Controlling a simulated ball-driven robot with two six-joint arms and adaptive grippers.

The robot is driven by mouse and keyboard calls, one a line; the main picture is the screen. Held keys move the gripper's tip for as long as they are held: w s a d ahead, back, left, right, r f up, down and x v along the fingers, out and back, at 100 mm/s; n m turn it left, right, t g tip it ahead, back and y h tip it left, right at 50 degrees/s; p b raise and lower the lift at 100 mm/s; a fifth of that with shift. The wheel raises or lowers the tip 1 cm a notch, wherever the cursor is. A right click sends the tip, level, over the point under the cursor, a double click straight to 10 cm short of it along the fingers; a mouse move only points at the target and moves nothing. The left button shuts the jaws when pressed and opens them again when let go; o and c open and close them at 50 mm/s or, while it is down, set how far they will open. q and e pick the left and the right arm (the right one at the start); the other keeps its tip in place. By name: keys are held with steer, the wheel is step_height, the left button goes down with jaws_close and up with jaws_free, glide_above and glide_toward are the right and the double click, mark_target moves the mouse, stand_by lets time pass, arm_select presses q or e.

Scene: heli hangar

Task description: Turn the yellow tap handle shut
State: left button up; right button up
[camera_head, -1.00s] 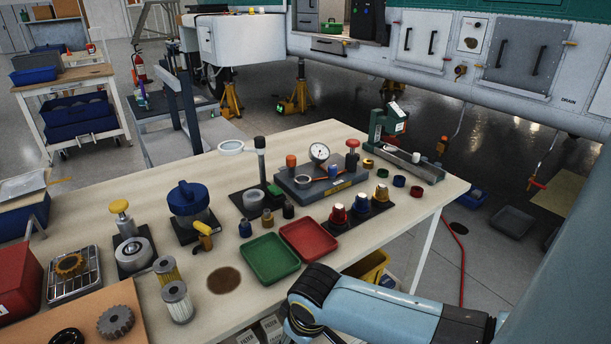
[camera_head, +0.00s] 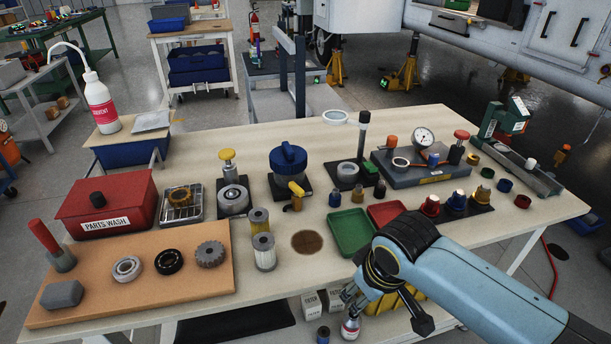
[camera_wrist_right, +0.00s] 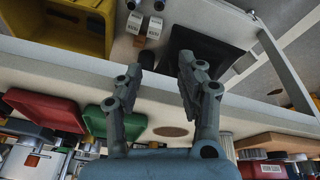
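The yellow tap handle (camera_head: 297,190) sits low on the front of a vessel with a blue lid (camera_head: 288,157), standing on a dark plate on the workbench. I cannot tell from this view whether the tap is open or shut. My right gripper (camera_head: 383,308) is in front of the bench's front edge, below and right of the handle and clear of it. In the right wrist view my right gripper (camera_wrist_right: 167,62) has its two fingers apart with nothing between them. The handle is not discernible in that view. My left gripper is out of view.
A green tray (camera_head: 350,232) and a red tray (camera_head: 386,212) lie behind my right arm. Two filters (camera_head: 264,251) stand left of a dark round stain (camera_head: 307,242). A yellow bin (camera_wrist_right: 62,30) is under the bench. Bare benchtop lies around the stain.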

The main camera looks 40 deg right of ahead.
steer(key=shift+t, duration=0.5)
steer(key=w+r, duration=0.3)
steer(key=w+r+p, duration=0.1)
steer(key=w+r, duration=0.2)
steer(key=w, duration=0.1)
steer(key=w+d+r, duration=0.1)
steer(key=w+r, duration=0.2)
steer(key=w, duration=0.1)
steer(key=shift+r, duration=0.25)
steer(key=y+p, duration=0.1)
glide_toward(297, 187)
steer(key=s+r, duration=0.1)
steer(key=shift+t, duration=0.3)
steer(key=b+x, duration=0.1)
steer(key=x, duration=0.9)
steer(key=shift+w+b, duration=0.1)
steer(key=shift+b, duration=0.2)
steer(key=shift+c, duration=0.3)
jaws_close()
